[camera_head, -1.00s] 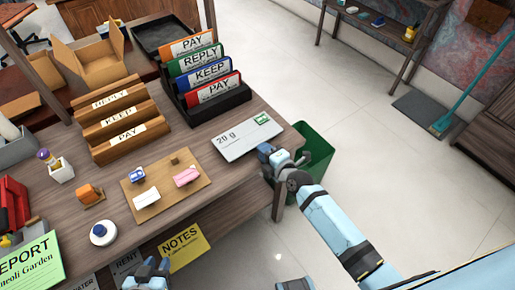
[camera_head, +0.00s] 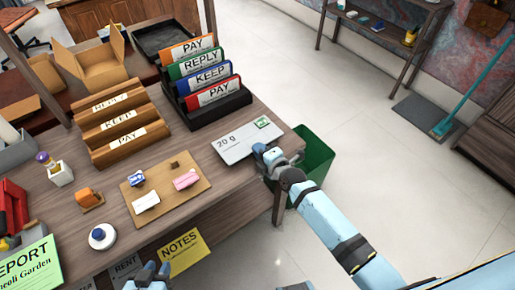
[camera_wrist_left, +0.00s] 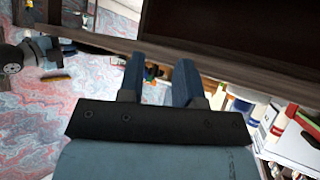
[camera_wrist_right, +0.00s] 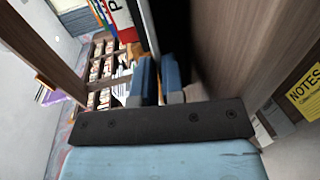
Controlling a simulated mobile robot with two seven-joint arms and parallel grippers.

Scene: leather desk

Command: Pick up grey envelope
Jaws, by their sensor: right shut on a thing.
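The grey envelope (camera_head: 240,143), marked "20 g" with a green stamp, lies at the right end of the desk near the edge. My right gripper (camera_head: 272,153) is at its near right corner, at the desk edge, and is shut on it. In the right wrist view the two blue fingers (camera_wrist_right: 158,82) are close together, with the envelope hard to make out between them. My left gripper (camera_head: 150,272) is low in front of the desk, away from the envelope. In the left wrist view its fingers (camera_wrist_left: 158,82) stand apart with nothing between them.
A black sorter (camera_head: 215,112) with coloured folders stands behind the envelope. A wooden rack (camera_head: 130,142) and a cork board (camera_head: 170,196) with small items lie to the left. A green bin (camera_head: 318,155) stands on the floor right of the desk. Open floor lies beyond.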

